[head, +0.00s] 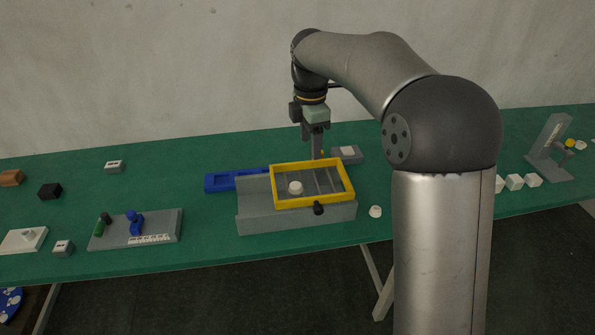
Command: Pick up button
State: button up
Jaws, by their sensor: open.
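My gripper (318,153) points down just behind the yellow frame (311,203) of the grey printer body (255,220). A small white round piece (375,211) lies on the green table to the right of the printer. Another white round piece (295,188) shows inside the yellow frame. A grey block with a pale top (347,152) stands close to the right of my gripper. I cannot tell for sure which piece is the button.
A blue tray (222,182) lies left of my gripper, behind the printer. A grey board (165,226) with green and blue parts stands on the left. Small white cubes (515,182) and a grey stand (548,155) are on the right. The table's back left is mostly clear.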

jog(key=w+a+n, duration=0.3)
jog(key=w+n, duration=0.2)
jog(key=p, duration=0.1)
send_over(295, 185)
jog(key=w, duration=0.1)
notch_tip(295, 185, down, 12)
jog(key=shift+w+d, duration=0.1)
jog(key=shift+w, duration=0.05)
jog(key=f, duration=0.2)
jog(key=s+f+p, duration=0.1)
jog(key=f, duration=0.1)
jog(key=shift+s+f+p, duration=0.1)
jog(key=shift+f+p, duration=0.2)
jog(key=shift+f, duration=0.4)
jog(key=c, duration=1.1)
jog(key=shift+r, duration=0.15)
jog(key=shift+c, duration=0.2)
